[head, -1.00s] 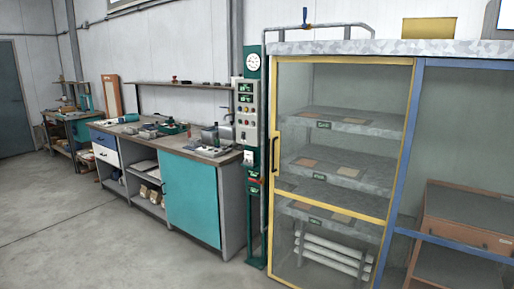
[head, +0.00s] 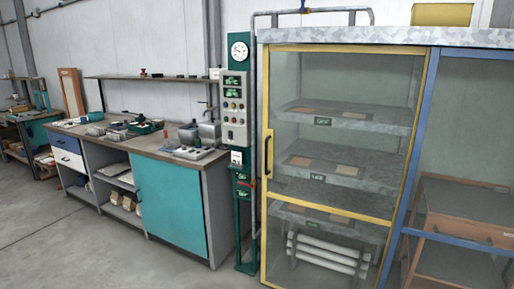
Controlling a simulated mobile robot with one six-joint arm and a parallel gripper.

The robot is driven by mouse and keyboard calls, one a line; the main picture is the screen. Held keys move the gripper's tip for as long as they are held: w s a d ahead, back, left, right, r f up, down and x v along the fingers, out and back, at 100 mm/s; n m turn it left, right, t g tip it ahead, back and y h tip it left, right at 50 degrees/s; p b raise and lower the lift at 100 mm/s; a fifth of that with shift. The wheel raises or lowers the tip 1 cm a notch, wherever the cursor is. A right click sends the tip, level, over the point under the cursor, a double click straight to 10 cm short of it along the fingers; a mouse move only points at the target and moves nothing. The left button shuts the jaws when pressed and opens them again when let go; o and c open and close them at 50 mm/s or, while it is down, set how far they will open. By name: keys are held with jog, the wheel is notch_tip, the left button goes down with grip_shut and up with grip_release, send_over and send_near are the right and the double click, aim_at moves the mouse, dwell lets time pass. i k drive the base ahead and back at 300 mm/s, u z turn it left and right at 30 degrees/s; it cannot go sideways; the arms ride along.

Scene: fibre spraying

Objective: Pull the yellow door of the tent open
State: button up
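The tent (head: 360,37) stands at the right in the head view, with a grey speckled top edge. Its yellow door (head: 429,110) is a yellow frame around a clear pane, and it looks shut. A dark upright handle (head: 267,155) sits on the left side of the door frame. Through the pane I see several grey shelves (head: 345,117) with flat brown and tan pieces on them, and white tubes below. My gripper is not in view.
A green post with a gauge and control box (head: 235,105) stands just left of the door. Further left is a workbench (head: 125,140) with a teal cabinet door (head: 168,205). A blue-framed section (head: 470,243) adjoins at the right. The grey floor (head: 70,240) is clear at lower left.

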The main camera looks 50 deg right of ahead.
aim_at(269, 149)
jog(key=i, duration=0.85)
jog(key=z, duration=0.05)
